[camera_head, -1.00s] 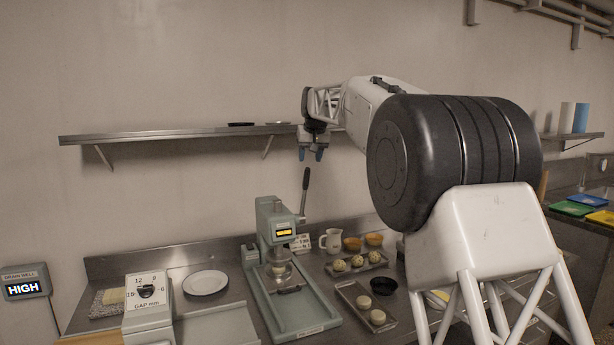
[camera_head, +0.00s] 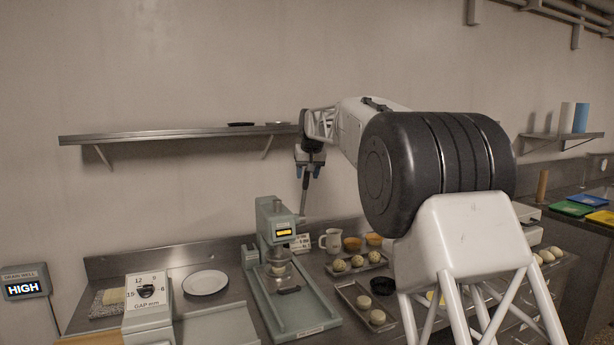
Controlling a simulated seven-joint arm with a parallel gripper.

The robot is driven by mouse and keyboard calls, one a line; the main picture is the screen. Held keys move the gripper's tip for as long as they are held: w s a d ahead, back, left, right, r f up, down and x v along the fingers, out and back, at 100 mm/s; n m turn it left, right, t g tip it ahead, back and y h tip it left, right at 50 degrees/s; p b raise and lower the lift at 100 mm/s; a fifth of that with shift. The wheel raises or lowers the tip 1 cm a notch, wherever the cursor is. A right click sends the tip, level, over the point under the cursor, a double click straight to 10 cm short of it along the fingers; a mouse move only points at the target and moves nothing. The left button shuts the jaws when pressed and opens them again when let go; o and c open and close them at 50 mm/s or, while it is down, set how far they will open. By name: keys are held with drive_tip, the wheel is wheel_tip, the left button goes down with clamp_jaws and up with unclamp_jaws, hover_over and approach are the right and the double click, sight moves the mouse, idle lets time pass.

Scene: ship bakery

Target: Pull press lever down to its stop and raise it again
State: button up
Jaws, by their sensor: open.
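The jaws are open. Whether a finger touches the handle cannot be told. Under the press head is a small pale cup-like piece (camera_head: 278,268).
A wall shelf (camera_head: 180,136) runs behind my gripper. Right of the press are a white jug (camera_head: 331,240), orange bowls, a dark bowl (camera_head: 382,285) and trays with dough balls (camera_head: 377,317). A gap dial box (camera_head: 147,292) and white plate (camera_head: 205,283) stand left.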

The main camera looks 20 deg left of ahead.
drive_tip(key=shift+w+a+f, duration=0.1)
drive_tip(key=shift+a+f, duration=0.05)
drive_tip(key=shift+f, duration=0.3)
clamp_jaws()
